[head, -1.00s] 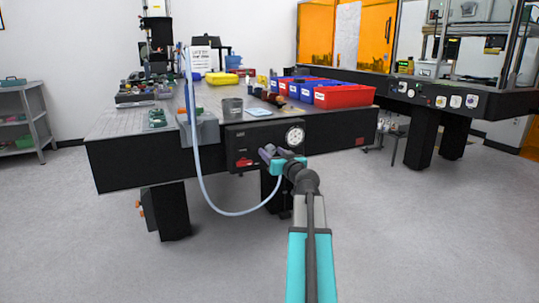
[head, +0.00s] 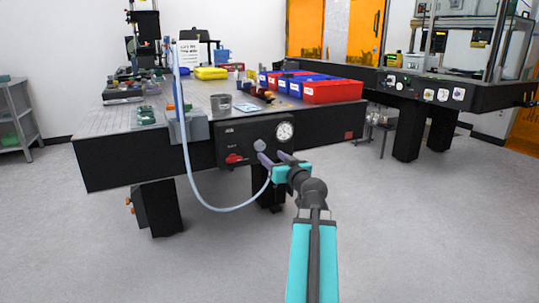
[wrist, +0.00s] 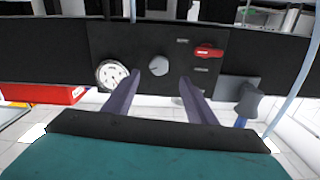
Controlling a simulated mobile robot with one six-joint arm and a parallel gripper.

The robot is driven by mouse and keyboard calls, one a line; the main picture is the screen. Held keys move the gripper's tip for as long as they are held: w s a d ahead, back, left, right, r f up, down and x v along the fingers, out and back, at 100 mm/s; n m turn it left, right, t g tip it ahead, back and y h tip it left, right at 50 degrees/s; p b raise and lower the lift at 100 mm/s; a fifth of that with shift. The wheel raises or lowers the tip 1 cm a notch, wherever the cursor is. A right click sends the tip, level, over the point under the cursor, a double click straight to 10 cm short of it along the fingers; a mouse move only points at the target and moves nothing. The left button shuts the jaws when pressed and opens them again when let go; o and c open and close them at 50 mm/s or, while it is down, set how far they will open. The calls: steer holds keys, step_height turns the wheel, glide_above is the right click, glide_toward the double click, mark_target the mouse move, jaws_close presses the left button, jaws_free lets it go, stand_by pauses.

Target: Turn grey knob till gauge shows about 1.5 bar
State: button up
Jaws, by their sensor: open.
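The grey knob (head: 260,145) sits on the black front panel of the table, between the red switch and the gauge. In the wrist view the knob (wrist: 158,66) shows beyond and between my two fingertips, with a gap ahead of them. The round white gauge (head: 284,131) is right of the knob in the head view; in the wrist view the gauge (wrist: 112,74) is left of it, partly behind a finger. Its needle is too small to read. My gripper (head: 274,158) is open and empty, pointing at the panel just below and right of the knob.
A red switch (head: 236,158) is left of the knob on the panel. A pale hose (head: 215,207) hangs in a loop from the grey block (head: 190,127) at the left. Red and blue bins (head: 335,92) stand on the table. The floor in front is clear.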

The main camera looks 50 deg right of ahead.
steer(key=shift+b+v, duration=0.9)
steer(key=shift+v, duration=0.1)
steer(key=b+v, duration=0.1)
steer(key=b, duration=0.4)
steer(key=shift+s+a+f, duration=0.15)
steer(key=shift+s, duration=0.2)
steer(key=shift+s+a+b, duration=0.1)
steer(key=shift+s+b, duration=0.15)
steer(key=shift+b, duration=0.4)
